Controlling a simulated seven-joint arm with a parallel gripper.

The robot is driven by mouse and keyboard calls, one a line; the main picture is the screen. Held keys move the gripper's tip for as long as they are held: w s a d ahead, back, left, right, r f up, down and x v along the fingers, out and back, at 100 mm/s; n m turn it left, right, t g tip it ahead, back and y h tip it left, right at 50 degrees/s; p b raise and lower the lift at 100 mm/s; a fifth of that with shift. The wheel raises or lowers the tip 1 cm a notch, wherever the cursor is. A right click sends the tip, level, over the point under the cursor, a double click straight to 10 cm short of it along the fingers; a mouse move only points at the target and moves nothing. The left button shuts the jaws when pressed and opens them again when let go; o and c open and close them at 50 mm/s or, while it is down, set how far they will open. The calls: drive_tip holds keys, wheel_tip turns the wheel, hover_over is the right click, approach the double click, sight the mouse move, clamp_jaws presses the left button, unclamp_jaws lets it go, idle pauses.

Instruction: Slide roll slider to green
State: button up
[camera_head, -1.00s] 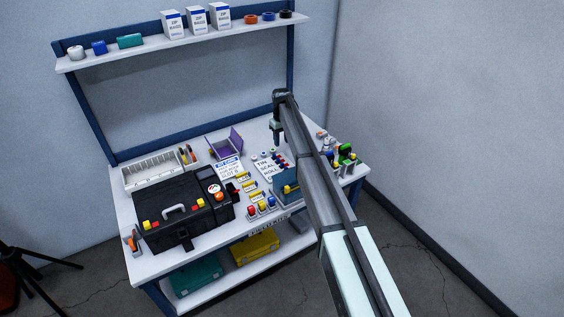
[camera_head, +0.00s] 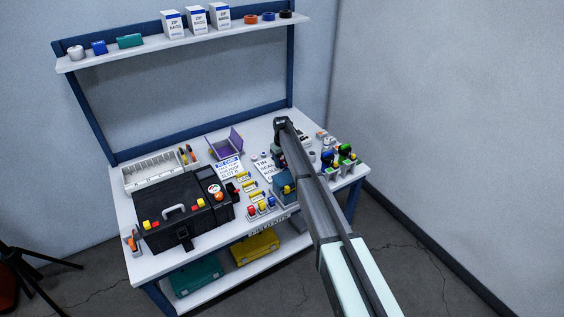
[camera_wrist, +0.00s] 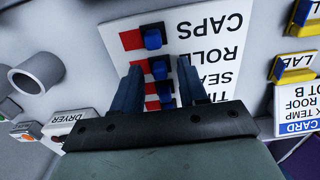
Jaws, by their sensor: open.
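The slider panel (camera_wrist: 195,55) shows upside down in the wrist view, with rows lettered CAPS, ROLL, SEAL and a partly hidden TIN. The roll slider (camera_wrist: 160,70) is a blue knob on a black track, with a red patch to its left. No green shows on the panel. My gripper (camera_wrist: 158,66) is open, one finger to each side of the roll slider's knob; whether they touch it I cannot tell. My gripper's body hides the lowest row. In the head view the panel (camera_head: 264,168) is partly behind my arm.
The caps slider (camera_wrist: 152,38) and seal slider (camera_wrist: 163,92) flank the roll slider closely. A grey cylinder (camera_wrist: 38,73) and a dryer box (camera_wrist: 68,122) stand left, and yellow label blocks (camera_wrist: 295,66) right. A black toolbox (camera_head: 180,215) fills the bench's left part.

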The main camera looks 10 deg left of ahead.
clamp_jaws()
idle(0.4)
idle(0.4)
